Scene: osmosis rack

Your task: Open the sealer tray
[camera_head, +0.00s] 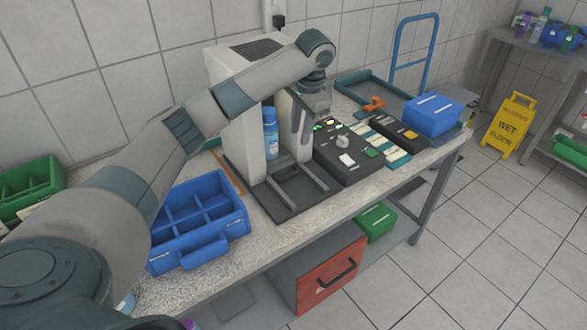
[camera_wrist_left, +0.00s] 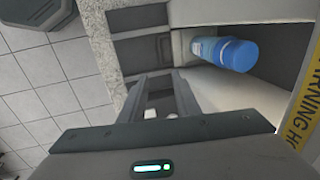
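The sealer (camera_head: 236,110) is a tall light-grey machine at the back of the table. A blue bottle (camera_head: 270,134) stands in its bay; it also shows in the left wrist view (camera_wrist_left: 237,54). A dark base with two rails (camera_head: 287,190) lies at the sealer's front; I cannot tell whether the tray is shut or slid out. My left gripper (camera_head: 301,128) points down in front of the sealer, right of the bottle and above the table. In the left wrist view its fingers (camera_wrist_left: 164,97) are a little apart with nothing seen between them. My right gripper is not in view.
A blue divided crate (camera_head: 205,259) stands left of the sealer. A dark control panel (camera_head: 352,166) with buttons lies to the right, with a blue bin (camera_head: 434,128) beyond. A red drawer (camera_head: 330,279) is under the table. The bare front edge of the table is free.

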